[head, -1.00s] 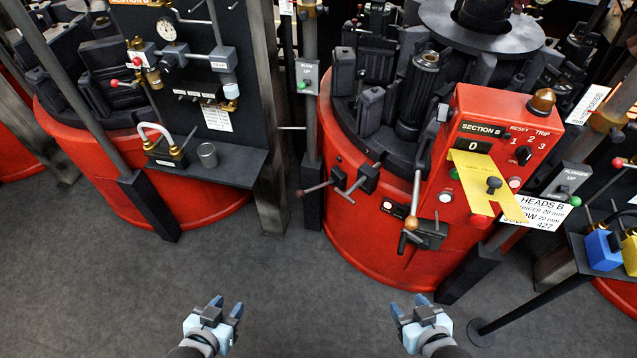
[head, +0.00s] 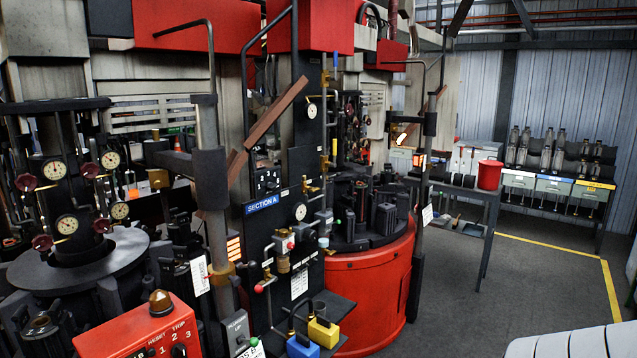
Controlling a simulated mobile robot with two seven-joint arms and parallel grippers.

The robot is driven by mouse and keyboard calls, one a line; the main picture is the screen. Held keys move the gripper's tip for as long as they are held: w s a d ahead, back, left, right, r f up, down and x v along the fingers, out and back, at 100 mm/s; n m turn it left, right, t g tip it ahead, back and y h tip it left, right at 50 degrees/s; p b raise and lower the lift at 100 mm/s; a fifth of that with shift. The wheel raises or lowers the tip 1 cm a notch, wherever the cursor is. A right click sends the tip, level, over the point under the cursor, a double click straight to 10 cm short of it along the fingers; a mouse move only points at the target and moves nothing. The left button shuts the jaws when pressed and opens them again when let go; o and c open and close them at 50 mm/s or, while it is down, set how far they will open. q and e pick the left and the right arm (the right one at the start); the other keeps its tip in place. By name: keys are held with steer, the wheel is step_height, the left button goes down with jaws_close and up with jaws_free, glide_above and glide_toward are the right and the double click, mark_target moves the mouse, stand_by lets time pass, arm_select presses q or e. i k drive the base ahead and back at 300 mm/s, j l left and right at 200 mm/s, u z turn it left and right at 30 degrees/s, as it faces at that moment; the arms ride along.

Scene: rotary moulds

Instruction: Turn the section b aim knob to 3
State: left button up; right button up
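The red section B control box (head: 130,335) is at the bottom left of the head view, cut off by the lower edge. Its top carries a dark domed button (head: 161,303), and the words RESET and TRIP and the numbers 1, 2, 3 show on its face. A black knob (head: 179,350) sits under the numbers at the frame edge. Its pointer is too small and cut off to read. The box's SECTION B label and display are out of frame. Neither of my grippers is in view.
The section A panel (head: 266,209) stands mid-left, with gauges and valves. Blue (head: 302,347) and yellow (head: 323,333) blocks sit on its shelf. A red round machine base (head: 370,290) is behind. A table with a red bucket (head: 489,175) is farther right. Grey floor (head: 470,300) is open at right.

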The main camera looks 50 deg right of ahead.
mark_target(269, 186)
steer(key=z, duration=1.4)
